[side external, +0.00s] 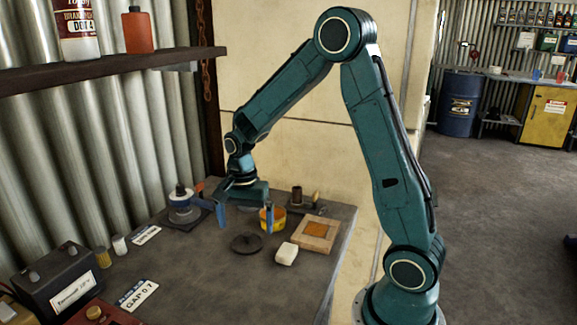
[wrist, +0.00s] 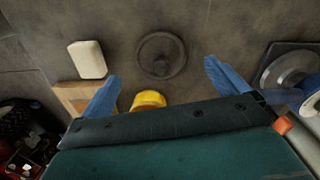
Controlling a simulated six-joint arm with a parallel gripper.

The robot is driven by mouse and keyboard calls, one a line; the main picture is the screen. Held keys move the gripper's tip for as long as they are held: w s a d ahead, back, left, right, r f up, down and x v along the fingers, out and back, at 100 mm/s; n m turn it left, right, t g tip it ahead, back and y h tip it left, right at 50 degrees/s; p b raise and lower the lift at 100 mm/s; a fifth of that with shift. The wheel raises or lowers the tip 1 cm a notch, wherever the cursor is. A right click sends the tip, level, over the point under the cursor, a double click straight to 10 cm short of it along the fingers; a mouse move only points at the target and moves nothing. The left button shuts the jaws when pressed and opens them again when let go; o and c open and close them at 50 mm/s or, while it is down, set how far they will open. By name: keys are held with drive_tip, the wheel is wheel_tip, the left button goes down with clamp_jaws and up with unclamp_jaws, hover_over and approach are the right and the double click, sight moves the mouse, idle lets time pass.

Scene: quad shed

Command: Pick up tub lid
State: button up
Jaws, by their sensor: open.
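In the wrist view, the lid lies beyond and between the fingertips (wrist: 162,72), apart from both.
A white block (side external: 287,254) and a wooden tray with an orange centre (side external: 331,237) lie right of the lid. A black box (side external: 66,278) sits front left. The bench before the lid is clear.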

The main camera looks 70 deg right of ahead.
sight(246, 233)
drive_tip(key=shift+f, duration=2.25)
drive_tip(key=c, duration=1.1)
drive_tip(key=shift+o, duration=0.2)
drive_tip(key=shift+r, duration=0.1)
wheel_tip(246, 233, up, 20)
drive_tip(key=s+d+f, duration=0.2)
drive_tip(key=d+f, duration=0.7)
drive_tip(key=d, duration=0.1)
drive_tip(key=shift+s, duration=0.3)
